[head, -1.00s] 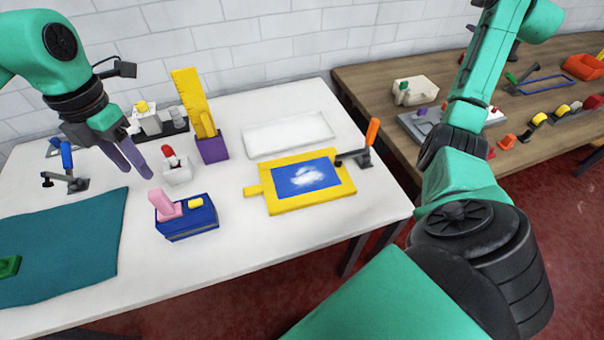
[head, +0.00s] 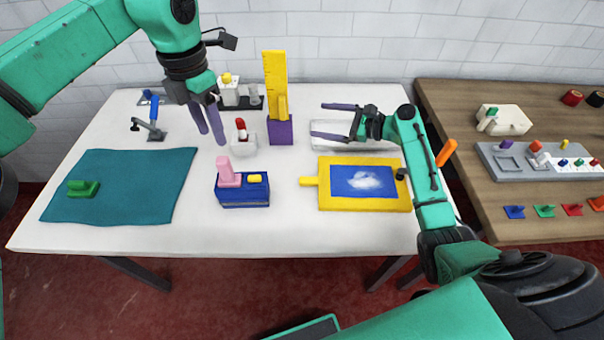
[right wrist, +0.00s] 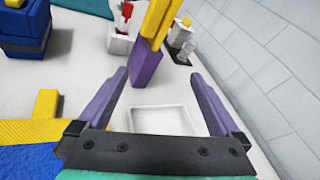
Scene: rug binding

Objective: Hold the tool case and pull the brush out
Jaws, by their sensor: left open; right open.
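A purple case (head: 281,131) stands upright at the back middle of the white table, with a tall yellow ruler-like piece (head: 275,70) and a shorter yellow piece (head: 282,103) in it. I cannot tell for sure which piece is the brush. My right gripper (head: 319,121) is open and empty, right of the case, its fingers pointing left at it. In the right wrist view the case (right wrist: 147,68) shows beyond and between the fingers, apart from them. My left gripper (head: 212,138) is open and empty, pointing down left of the case, near a white pot (head: 244,141) with a red-topped tool.
A blue box (head: 243,192) with pink and yellow parts stands in front. A yellow-framed blue panel (head: 366,203) and a white tray (head: 328,143) lie right. A teal mat (head: 130,205) and a blue-handled clamp (head: 153,125) are left. Bare table separates them.

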